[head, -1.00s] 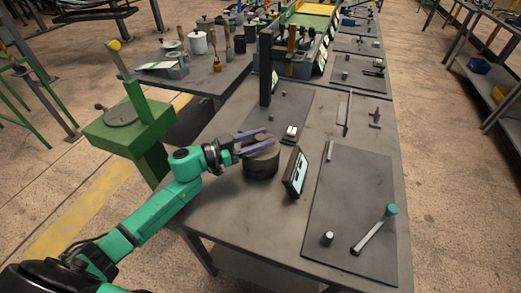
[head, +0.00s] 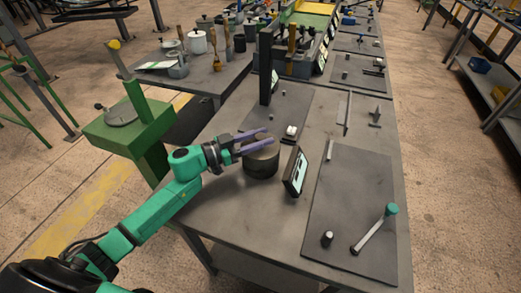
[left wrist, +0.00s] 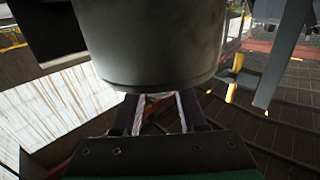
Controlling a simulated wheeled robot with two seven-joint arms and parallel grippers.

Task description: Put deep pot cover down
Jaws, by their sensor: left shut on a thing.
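A dark grey deep pot (head: 262,165) stands upright on the near workbench. It also fills the upper middle of the left wrist view (left wrist: 150,45), which looks upside down. My left gripper (head: 262,138) reaches in from the left, its two purple fingers lying level across the top of the pot. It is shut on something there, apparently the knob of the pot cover. The fingers hide most of the cover, and I cannot tell whether it rests fully on the rim. In the left wrist view the fingers (left wrist: 158,110) meet the pot's top edge. My right gripper is not in view.
A tilted tablet (head: 295,171) stands close right of the pot, and a dark post (head: 266,65) rises behind it. A green stand (head: 135,125) is left of the bench (head: 235,215).

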